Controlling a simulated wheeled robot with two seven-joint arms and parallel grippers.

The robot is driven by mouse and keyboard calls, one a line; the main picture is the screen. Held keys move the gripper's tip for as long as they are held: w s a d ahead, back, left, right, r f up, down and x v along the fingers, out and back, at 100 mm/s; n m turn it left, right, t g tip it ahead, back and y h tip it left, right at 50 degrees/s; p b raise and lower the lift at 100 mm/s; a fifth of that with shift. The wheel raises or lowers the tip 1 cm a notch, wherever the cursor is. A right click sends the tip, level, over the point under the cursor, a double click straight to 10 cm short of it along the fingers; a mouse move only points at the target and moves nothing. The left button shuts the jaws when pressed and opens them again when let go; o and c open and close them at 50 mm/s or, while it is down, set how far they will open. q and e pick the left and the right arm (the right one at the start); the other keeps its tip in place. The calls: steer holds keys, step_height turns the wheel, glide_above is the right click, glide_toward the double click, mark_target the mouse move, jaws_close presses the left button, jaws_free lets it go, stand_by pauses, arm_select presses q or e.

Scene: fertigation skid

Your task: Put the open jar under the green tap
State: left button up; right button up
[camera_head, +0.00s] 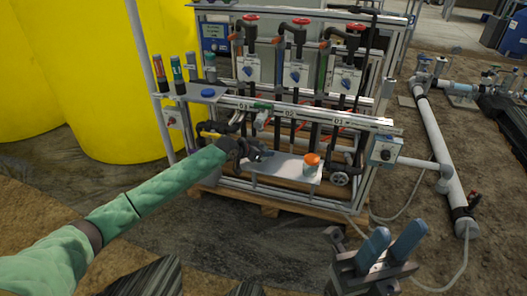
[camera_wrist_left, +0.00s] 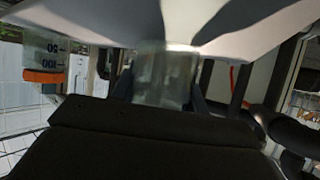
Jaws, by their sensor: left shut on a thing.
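My left gripper (camera_head: 256,152) is at the left end of the small grey shelf (camera_head: 285,172) on the skid's front. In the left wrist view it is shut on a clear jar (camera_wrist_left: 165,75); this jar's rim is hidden. A second jar with an orange lid (camera_head: 312,160) stands on the shelf's right part; a graduated jar with orange shows in the left wrist view (camera_wrist_left: 45,62). My right gripper (camera_head: 390,245) is open and empty, low in front of the skid.
The skid's rail (camera_head: 345,117) carries labels above the shelf. Black pipes and valves with red handles (camera_head: 297,22) stand behind it. A side plate (camera_head: 200,93) holds several bottles at the left. Yellow tanks (camera_head: 100,60) stand further left. Ground in front is open.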

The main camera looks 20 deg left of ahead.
arm_select(q)
steer(key=shift+f, duration=0.35)
stand_by(0.4)
steer(key=o, duration=1)
steer(key=shift+o, duration=0.2)
